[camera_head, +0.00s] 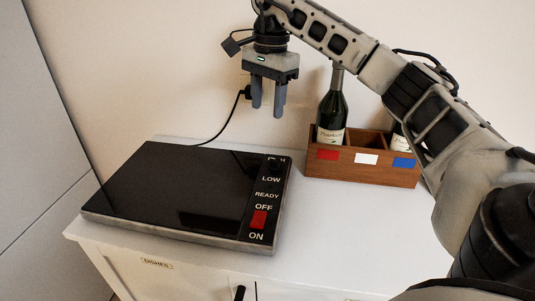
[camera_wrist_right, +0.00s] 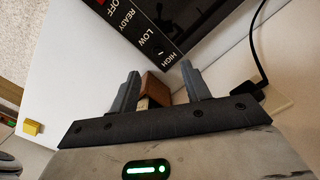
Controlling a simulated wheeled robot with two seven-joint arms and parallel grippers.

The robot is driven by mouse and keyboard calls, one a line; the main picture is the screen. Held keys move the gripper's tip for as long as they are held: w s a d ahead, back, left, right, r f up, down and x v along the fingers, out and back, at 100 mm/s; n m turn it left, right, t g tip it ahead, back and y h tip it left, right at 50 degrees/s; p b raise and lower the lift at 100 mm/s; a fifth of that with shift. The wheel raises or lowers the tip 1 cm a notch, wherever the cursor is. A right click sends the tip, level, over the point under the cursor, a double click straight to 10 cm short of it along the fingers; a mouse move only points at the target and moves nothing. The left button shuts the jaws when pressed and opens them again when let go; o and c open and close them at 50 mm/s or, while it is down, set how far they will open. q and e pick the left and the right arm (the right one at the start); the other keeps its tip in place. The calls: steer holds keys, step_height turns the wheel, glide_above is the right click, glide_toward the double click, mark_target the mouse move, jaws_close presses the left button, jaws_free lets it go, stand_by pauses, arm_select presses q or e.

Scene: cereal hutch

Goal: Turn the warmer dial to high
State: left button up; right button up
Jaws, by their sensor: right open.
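The warmer (camera_head: 170,190) is a flat black glass plate with a label strip along its right side, lying on the white cabinet top. The dial (camera_head: 272,163) is a small dark shape at the strip's far end, between LOW and a partly readable H mark. In the right wrist view a small white mark (camera_wrist_right: 161,52) shows between LOW and HIGH; the dial's outline is hard to make out. My right gripper (camera_head: 267,111) is open and empty, pointing down, above and apart from the warmer's far right corner. Its two fingers also show in the right wrist view (camera_wrist_right: 160,70). My left gripper is not in view.
A red switch (camera_head: 258,219) sits between OFF and ON. A wooden crate (camera_head: 350,177) with dark bottles (camera_head: 332,108) stands right of the warmer. A black cable (camera_head: 222,128) runs along the wall behind. The white top (camera_head: 335,235) is clear at front right.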

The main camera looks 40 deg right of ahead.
mark_target(275, 159)
steer(key=shift+h, duration=0.3)
steer(key=f, duration=0.4)
steer(key=d+f+b, duration=0.1)
steer(key=f, duration=0.4)
steer(key=d+f, duration=0.1)
steer(key=f, duration=0.4)
steer(key=shift+s+f+b, duration=0.25)
steer(key=shift+s+b, duration=0.05)
steer(key=shift+b, duration=0.05)
steer(key=shift+c, duration=0.4)
steer(key=c, duration=0.9)
